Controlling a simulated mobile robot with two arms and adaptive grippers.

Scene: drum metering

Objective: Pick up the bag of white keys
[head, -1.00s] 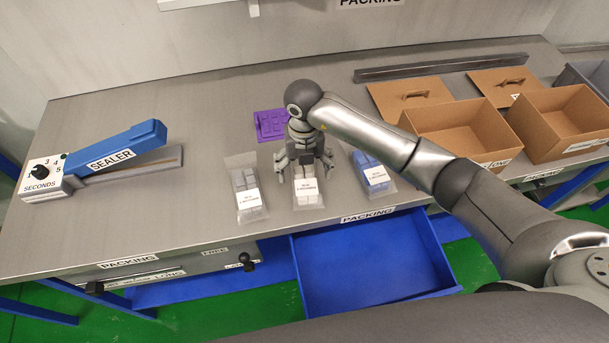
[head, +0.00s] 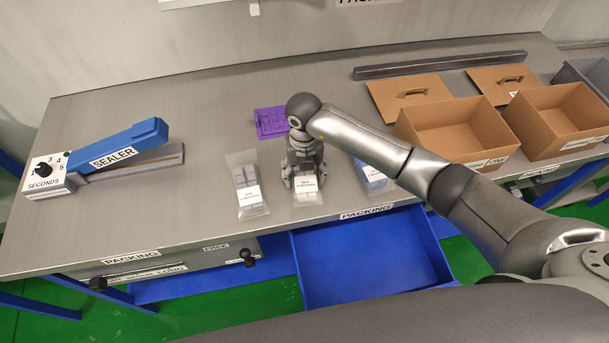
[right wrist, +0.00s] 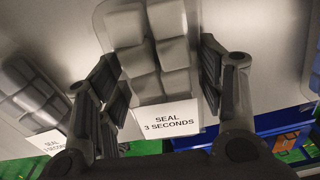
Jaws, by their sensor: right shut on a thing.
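The bag of white keys (head: 308,197) is a clear bag with pale blocks in it and a label. In the right wrist view the bag (right wrist: 148,55) shows its blocks and the label "SEAL 3 SECONDS". My right gripper (head: 305,184) is over the bag, its fingers pointing down at the table. In the right wrist view the right gripper (right wrist: 165,85) has a finger on each side of the bag and is shut on it. Whether the bag is clear of the table cannot be told. My left gripper is not in view.
A bag of grey blocks (head: 247,189) lies just left, and a bag of blue blocks (head: 372,176) just right. A purple tray (head: 270,122) lies behind. The blue sealer (head: 125,147) is at left. Cardboard boxes (head: 458,136) stand at right. An open blue drawer (head: 360,262) is in front.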

